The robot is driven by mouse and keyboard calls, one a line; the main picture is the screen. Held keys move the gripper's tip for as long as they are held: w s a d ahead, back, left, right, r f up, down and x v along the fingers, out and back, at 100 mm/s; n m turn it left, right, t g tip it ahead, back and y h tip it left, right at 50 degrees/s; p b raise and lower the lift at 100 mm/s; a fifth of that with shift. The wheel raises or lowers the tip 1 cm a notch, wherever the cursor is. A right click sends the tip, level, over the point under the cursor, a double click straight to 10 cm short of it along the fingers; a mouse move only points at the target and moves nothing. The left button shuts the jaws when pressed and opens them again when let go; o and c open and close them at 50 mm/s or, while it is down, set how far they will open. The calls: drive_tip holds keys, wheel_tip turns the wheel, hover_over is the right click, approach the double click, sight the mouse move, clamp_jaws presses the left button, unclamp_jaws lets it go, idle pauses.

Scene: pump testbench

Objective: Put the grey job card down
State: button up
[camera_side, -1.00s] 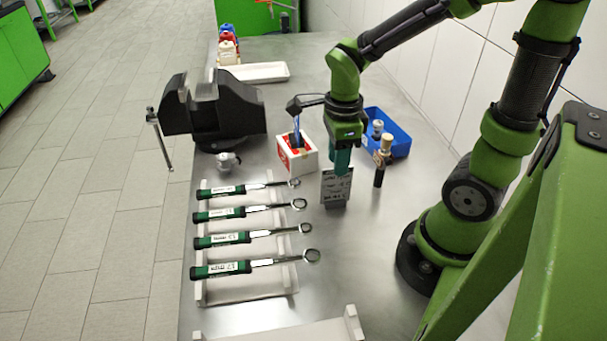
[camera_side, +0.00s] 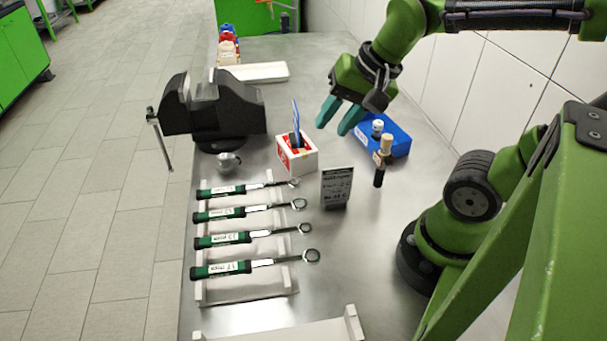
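The grey job card (camera_side: 336,187) stands near upright on the metal bench, with dark print on its face. It is right of the wrench rack and in front of the red and white box. My gripper (camera_side: 337,121) is above and behind the card, clear of it. Its two teal fingers are spread apart with nothing between them.
A red and white box (camera_side: 297,160) holds a blue item. A blue bin (camera_side: 398,142) and a dark bottle with a tan cap (camera_side: 381,165) stand to the right. Several torque wrenches (camera_side: 223,241) lie on a white rack at left. A black vise (camera_side: 212,112) stands behind.

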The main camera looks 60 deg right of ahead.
drive_tip(key=n, duration=0.2)
drive_tip(key=r+n+t, duration=0.1)
drive_tip(key=n, duration=0.1)
drive_tip(key=a+n+t, duration=0.1)
drive_tip(key=n, duration=0.1)
drive_tip(key=shift+s+a+r+y, duration=0.1)
drive_tip(key=shift+s+r+y, duration=0.2)
drive_tip(key=shift+r, duration=0.1)
